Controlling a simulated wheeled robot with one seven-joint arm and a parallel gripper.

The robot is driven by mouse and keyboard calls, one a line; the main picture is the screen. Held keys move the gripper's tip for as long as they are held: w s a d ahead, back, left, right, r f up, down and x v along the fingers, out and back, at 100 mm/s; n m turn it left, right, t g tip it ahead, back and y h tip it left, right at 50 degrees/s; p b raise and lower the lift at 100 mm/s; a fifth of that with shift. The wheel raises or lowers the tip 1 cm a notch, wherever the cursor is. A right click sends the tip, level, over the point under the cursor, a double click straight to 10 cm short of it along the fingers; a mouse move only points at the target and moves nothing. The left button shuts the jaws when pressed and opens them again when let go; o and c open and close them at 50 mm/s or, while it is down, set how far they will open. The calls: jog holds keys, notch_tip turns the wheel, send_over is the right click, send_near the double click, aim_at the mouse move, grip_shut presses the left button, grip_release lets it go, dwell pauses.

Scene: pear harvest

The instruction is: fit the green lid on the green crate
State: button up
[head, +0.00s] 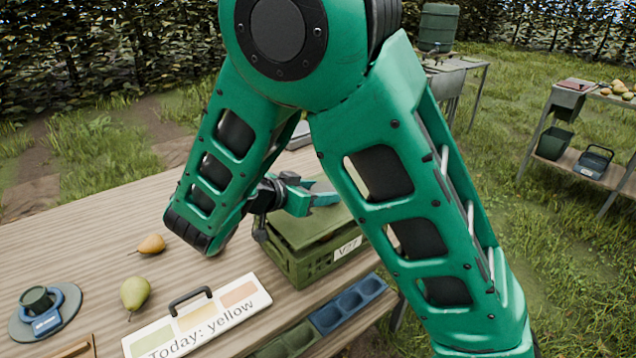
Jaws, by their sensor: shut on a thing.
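The green crate (288,271) stands on the wooden table, with a white label on its right side. The green lid (318,226) is at the crate's top and looks roughly level. My gripper (314,201) is at the lid's upper side, shut on it. My arm hides the far right part of the crate and lid, so I cannot tell whether the lid is seated all round or held slightly above the rim.
A sign reading "Today: yellow" (200,318) lies left of the crate, with a green pear (135,293) and a yellowish pear (151,244) beyond. A blue compartment tray (348,304) sits in front of the crate. The table's left back is clear.

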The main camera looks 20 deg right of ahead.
aim_at(289, 223)
jog(key=shift+f, duration=1.05)
jog(key=shift+s+a, duration=0.1)
jog(key=shift+s, duration=0.05)
dwell(0.7)
jog(key=shift+f, duration=0.5)
jog(key=o, duration=0.9)
jog(key=shift+a, duration=0.1)
jog(key=shift+v, duration=5.45)
jog(key=shift+s, duration=0.1)
